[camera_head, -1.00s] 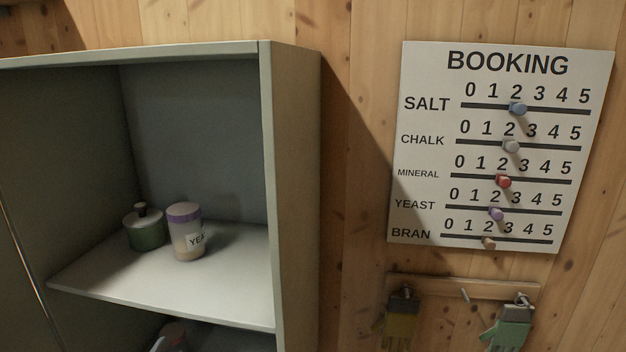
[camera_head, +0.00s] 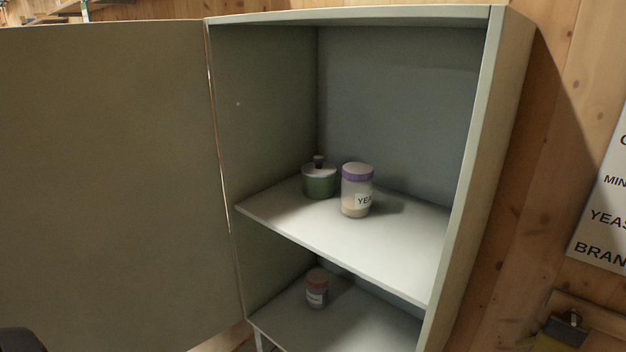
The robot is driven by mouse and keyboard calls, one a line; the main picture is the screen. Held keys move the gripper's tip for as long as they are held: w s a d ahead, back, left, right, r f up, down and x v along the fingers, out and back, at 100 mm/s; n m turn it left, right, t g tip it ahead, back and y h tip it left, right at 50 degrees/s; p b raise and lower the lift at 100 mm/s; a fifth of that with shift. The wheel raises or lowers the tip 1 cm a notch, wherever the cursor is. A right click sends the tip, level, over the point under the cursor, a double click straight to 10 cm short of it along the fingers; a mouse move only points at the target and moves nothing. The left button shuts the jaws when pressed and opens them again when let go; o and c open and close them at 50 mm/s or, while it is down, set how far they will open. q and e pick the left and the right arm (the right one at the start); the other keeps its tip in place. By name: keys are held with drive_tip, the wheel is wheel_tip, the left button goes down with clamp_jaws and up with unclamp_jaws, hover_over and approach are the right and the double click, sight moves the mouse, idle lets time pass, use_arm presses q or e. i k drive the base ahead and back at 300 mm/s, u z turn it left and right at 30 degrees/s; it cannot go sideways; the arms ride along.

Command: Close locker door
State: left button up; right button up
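The locker (camera_head: 511,130) is a grey-green cabinet standing against a wooden wall. Its door (camera_head: 110,180) hangs wide open to the left, joined at the locker's left edge, with its broad face toward me. A dark shape shows at the bottom left corner in front of the door; I cannot tell which part it is. Neither of my grippers can be made out in view.
On the upper shelf (camera_head: 400,250) stand a green lidded pot (camera_head: 319,183) and a purple-lidded yeast jar (camera_head: 357,190). A red-lidded jar (camera_head: 317,288) stands on the lower shelf.

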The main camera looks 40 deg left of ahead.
sight(115, 236)
drive_tip(key=k, duration=1)
drive_tip(key=z, duration=2.85)
drive_tip(key=k, duration=2.95)
drive_tip(key=u, duration=2.25)
drive_tip(key=i, duration=0.5)
drive_tip(key=z, duration=0.05)
